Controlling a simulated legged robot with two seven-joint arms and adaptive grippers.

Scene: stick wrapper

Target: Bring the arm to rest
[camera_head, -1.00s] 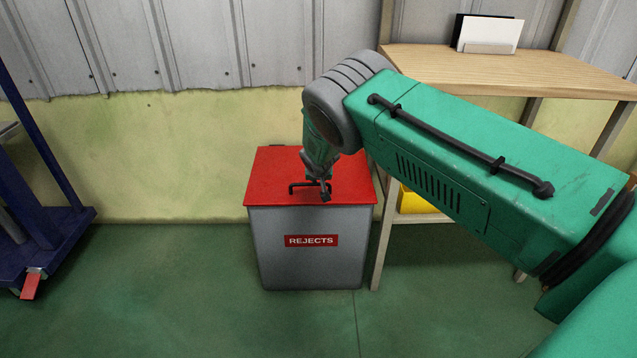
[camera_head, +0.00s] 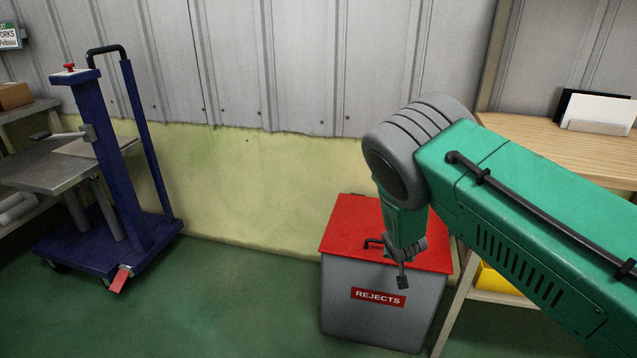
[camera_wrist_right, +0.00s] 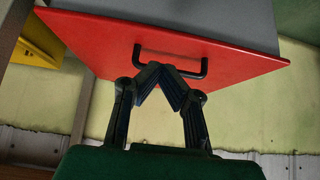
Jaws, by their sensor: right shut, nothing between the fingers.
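My right arm (camera_head: 520,210) comes in from the right in the head view and bends down at its wrist. My right gripper (camera_head: 402,282) hangs in front of the red-lidded reject bin (camera_head: 375,318) in that view. In the right wrist view my right gripper (camera_wrist_right: 160,70) has its black fingertips together with nothing between them. The tips overlap the black lid handle (camera_wrist_right: 190,68) in the picture; I cannot tell whether they touch it. The red lid (camera_wrist_right: 100,40) lies closed on the grey bin. My left gripper is not in view.
A wooden table (camera_head: 560,145) with a card holder (camera_head: 598,112) stands at the right, with a yellow object (camera_head: 500,285) below. A blue lift cart (camera_head: 110,180) stands at the left. The green floor (camera_head: 230,300) between cart and bin is clear.

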